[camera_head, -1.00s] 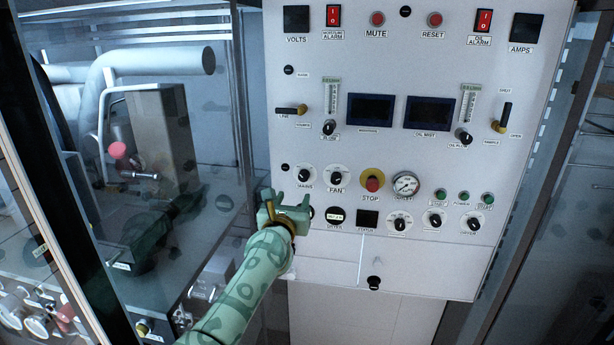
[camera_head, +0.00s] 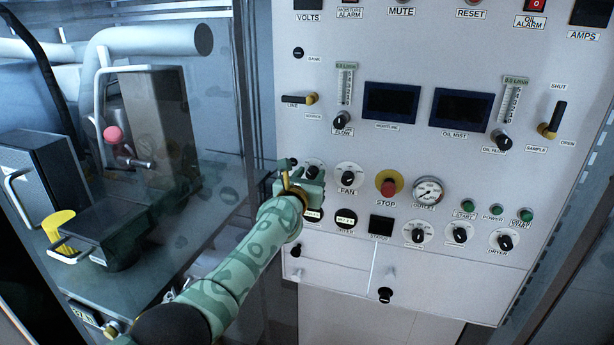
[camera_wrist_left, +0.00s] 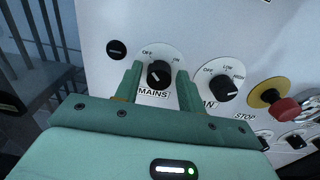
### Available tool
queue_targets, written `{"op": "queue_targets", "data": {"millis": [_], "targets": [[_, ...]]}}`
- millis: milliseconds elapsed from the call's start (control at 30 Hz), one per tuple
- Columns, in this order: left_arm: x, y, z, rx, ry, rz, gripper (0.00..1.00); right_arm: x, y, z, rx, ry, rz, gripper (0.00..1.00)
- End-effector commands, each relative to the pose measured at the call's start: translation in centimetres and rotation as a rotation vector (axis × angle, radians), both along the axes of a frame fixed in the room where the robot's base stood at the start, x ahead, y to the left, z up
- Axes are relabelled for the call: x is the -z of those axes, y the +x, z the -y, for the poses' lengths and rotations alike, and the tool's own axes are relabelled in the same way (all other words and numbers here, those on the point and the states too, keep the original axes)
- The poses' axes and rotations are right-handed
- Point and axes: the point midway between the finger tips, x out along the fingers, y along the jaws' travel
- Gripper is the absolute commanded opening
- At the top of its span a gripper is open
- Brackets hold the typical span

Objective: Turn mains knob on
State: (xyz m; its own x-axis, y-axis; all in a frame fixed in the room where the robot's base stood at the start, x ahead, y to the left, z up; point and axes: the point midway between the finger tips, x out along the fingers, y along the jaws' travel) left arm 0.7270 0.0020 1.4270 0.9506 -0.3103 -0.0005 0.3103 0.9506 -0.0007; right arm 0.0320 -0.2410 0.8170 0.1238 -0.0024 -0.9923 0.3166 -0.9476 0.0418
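The mains knob (camera_wrist_left: 158,74) is a black knob on a white round dial marked OFF and ON, with a MAINS label below it, in the left wrist view. In the head view its dial (camera_head: 313,165) shows just above my left gripper (camera_head: 301,178), which partly covers it. In the left wrist view my left gripper (camera_wrist_left: 158,82) is open, with one green finger on each side of the knob. I cannot tell whether the fingers touch the knob. The knob's white mark points up and to the left, toward OFF. My right gripper is not in view.
The fan knob (camera_head: 348,176) is close to the right of the mains knob. The red stop button (camera_head: 388,188) on its yellow base and the gauge (camera_head: 428,191) are farther right. A glass-fronted cabinet (camera_head: 215,150) stands left of the panel (camera_head: 400,265).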

Motion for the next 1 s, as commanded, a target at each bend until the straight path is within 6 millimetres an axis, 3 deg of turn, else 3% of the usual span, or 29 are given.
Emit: {"op": "queue_targets", "data": {"millis": [33,100,133,567,1000], "targets": [[0.02,0.01,-0.03,-0.001,0.0,0.0,0.25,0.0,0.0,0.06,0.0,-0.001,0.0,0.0],[0.02,0.01,-0.04,-0.001,0.0,-0.001,0.05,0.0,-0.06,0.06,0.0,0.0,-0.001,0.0],[0.02,0.02,-0.05,-0.001,0.0,-0.001,0.05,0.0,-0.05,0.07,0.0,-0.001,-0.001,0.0],[0.06,0.02,-0.08,-0.002,0.069,0.02,0.05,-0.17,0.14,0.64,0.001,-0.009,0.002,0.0],[0.05,0.02,-0.15,-0.004,0.409,0.132,0.05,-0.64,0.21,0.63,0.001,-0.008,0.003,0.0]]}}
